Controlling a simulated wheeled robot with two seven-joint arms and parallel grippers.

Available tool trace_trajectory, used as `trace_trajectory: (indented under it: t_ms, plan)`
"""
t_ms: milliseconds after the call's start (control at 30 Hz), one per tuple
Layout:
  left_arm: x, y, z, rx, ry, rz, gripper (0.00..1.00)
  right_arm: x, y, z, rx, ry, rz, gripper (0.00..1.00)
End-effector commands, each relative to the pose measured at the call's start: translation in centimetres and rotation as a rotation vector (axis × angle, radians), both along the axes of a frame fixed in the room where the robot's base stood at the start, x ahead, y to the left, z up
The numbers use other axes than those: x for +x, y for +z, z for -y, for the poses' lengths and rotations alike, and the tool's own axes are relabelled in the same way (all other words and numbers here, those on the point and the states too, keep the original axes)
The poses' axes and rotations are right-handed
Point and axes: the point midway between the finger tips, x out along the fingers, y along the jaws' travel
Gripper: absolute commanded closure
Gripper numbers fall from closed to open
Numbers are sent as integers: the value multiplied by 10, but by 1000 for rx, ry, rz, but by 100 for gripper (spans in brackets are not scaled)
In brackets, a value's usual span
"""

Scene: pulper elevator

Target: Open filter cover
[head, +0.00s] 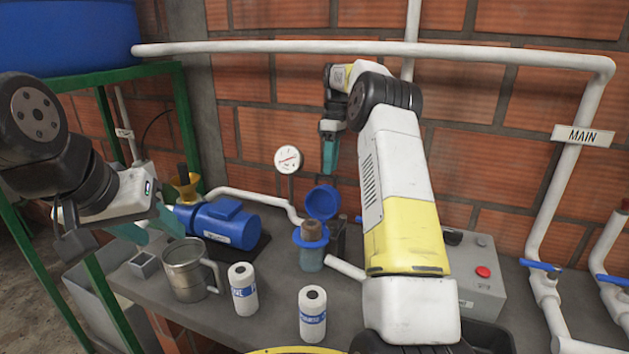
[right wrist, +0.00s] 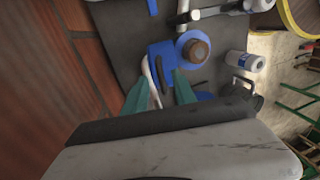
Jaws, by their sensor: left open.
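The filter (head: 311,257) has a clear bluish bowl and a blue rim. Its round blue cover (head: 322,202) stands tilted up behind the rim, so the brown cartridge (head: 311,230) shows in the open top. In the right wrist view the cartridge (right wrist: 197,50) sits inside the blue ring, with the blue cover (right wrist: 162,62) beside it. My right gripper (head: 330,150) is above and behind the filter, pointing down. Its two teal fingers (right wrist: 159,88) are apart with nothing held between them. My left gripper (head: 148,228) is open beside the metal pitcher, away from the filter.
A metal pitcher (head: 189,270), blue pump (head: 222,222) and two white bottles (head: 243,290) (head: 312,312) stand on the grey counter (head: 262,322). A gauge (head: 288,159) rises behind. A control box with a red button (head: 482,271) is at right. The brick wall is close behind.

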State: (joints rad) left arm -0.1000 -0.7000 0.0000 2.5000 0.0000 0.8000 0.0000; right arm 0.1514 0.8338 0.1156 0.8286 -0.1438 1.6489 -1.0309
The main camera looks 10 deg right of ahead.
Motion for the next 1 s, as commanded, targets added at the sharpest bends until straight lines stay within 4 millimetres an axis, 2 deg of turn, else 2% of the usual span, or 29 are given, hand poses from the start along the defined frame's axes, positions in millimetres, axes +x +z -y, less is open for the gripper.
trace_trajectory:
  t_ms: [267,800,1000]
  plan:
    - [0,0,0,0,0,0,55,-32,4,-10,1,2,-3,68]
    - [0,0,0,0,0,0,55,-123,12,-42,1,2,-1,68]
    - [0,0,0,0,0,0,55,-139,12,-47,2,1,-4,68]
